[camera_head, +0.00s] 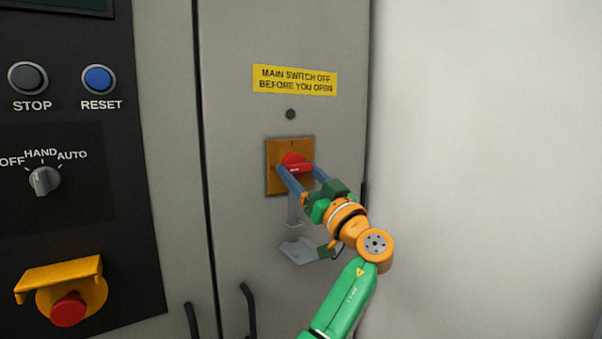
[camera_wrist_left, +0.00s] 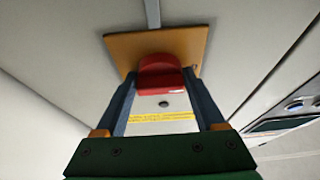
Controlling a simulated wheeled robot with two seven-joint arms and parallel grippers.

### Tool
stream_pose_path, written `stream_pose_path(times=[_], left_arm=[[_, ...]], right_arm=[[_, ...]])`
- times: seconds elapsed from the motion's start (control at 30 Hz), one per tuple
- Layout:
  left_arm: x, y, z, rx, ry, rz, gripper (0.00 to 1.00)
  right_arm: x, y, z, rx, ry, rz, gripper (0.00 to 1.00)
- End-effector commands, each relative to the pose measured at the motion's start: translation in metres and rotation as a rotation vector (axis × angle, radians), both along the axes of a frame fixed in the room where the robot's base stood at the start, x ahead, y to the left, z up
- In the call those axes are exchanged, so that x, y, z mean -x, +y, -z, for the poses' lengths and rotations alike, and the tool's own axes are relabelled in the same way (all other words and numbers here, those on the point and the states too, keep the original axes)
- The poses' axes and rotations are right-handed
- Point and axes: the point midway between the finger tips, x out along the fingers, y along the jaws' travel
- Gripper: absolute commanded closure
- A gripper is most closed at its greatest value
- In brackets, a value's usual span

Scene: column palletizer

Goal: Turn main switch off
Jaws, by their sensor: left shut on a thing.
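The main switch is a red rotary handle (camera_head: 296,163) on a square yellow-orange plate (camera_head: 275,180), set in the grey cabinet door. In the head view the handle's grip lies roughly horizontal. My left gripper (camera_head: 299,172) has one blue finger on each side of the handle and is shut on it. In the left wrist view the red handle (camera_wrist_left: 160,75) sits between the fingertips (camera_wrist_left: 160,84), in front of the orange plate (camera_wrist_left: 195,45). The fingers hide parts of the plate. My right gripper is in neither view.
A yellow warning label (camera_head: 295,80) is above the switch. To the left, a black panel holds a STOP button (camera_head: 28,78), a blue RESET button (camera_head: 98,79), a selector knob (camera_head: 45,180) and a red button (camera_head: 68,309) under a yellow guard. Dark door handles (camera_head: 249,308) are below.

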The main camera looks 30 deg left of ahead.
Motion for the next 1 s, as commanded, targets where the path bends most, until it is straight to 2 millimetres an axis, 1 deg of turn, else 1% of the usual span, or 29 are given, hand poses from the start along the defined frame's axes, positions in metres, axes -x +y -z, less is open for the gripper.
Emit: stream_pose_path(times=[0.27, 0.3, 0.37, 0.4, 0.57, 0.63, 0.67, 0.8, 0.9, 1.0], left_arm=[[0.0, 0.0, 0.0, 0.0, 0.001, 0.0, 0.84], [0.0, 0.0, 0.0, 0.0, 0.001, 0.0, 0.18], [0.0, 0.0, 0.0, -0.001, 0.001, 0.001, 0.02], [0.0, 0.0, 0.0, -0.001, 0.001, 0.001, 0.0], [0.0, 0.0, 0.0, -0.001, 0.001, 0.001, 0.0], [0.001, -0.004, 0.004, -0.001, 0.002, 0.001, 0.0], [0.002, -0.008, 0.007, -0.001, 0.0, 0.002, 0.0], [0.013, -0.034, 0.022, 0.0, -0.001, 0.004, 0.0], [0.02, -0.05, 0.028, 0.0, 0.001, 0.003, 0.0], [0.024, -0.058, 0.03, -0.001, 0.001, 0.001, 0.0]], right_arm=[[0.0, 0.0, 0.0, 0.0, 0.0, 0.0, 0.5], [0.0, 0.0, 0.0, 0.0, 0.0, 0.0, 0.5], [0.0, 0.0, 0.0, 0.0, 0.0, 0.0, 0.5], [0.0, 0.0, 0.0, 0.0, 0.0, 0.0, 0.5], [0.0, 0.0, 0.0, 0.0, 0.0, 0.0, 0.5], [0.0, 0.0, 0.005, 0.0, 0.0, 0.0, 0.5], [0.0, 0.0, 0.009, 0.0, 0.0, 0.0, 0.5], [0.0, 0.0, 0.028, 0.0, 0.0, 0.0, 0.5], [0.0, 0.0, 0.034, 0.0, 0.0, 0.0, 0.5], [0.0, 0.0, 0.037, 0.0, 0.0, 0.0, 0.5]])
